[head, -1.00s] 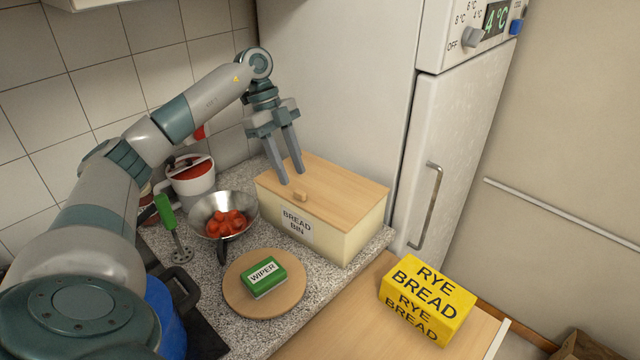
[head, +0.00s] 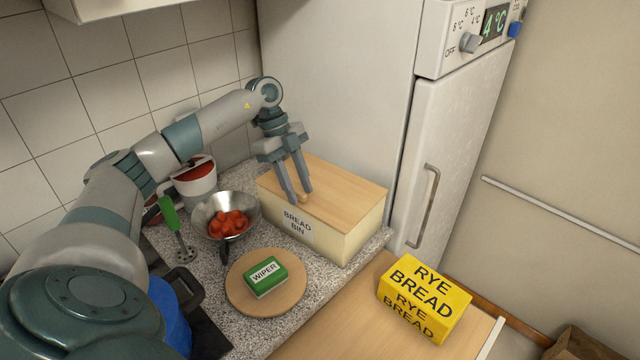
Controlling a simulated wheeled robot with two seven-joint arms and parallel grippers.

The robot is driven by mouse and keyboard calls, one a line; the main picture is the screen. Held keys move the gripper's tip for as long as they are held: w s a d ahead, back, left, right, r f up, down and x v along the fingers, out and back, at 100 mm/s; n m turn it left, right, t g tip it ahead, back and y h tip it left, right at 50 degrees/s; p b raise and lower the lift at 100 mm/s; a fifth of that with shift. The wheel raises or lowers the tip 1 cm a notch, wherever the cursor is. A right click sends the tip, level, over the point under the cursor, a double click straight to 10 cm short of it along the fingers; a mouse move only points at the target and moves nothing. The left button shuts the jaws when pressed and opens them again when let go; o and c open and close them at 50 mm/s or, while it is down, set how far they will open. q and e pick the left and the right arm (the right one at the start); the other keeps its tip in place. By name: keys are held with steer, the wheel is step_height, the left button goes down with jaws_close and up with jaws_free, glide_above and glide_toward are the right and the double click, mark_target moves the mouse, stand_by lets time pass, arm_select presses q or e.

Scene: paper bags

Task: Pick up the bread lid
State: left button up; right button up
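The bread lid (head: 338,192) is a flat light-wood board lying on the cream bread bin (head: 345,242), which stands on the speckled counter against the fridge. A small wooden knob (head: 303,197) sits near the lid's front edge. My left gripper (head: 300,197) points down over that edge, with its two fingers apart and low at the knob. The fingers partly cover the knob. I cannot tell whether they touch it. My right gripper is not in view.
A yellow rye bread pack (head: 425,300) lies on the wooden surface at lower right. A metal bowl (head: 203,213) of red pieces stands left of the bin. The fridge (head: 455,150) closes off the right.

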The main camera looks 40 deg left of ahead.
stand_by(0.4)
arm_select(q)
jaws_close()
steer(key=shift+r, duration=0.1)
steer(key=shift+r+b, duration=0.4)
steer(key=shift+r, duration=0.1)
step_height(320, 180, up, 9)
steer(key=b, duration=0.2)
steer(key=shift+b, duration=0.35)
steer(key=shift+f, duration=0.1)
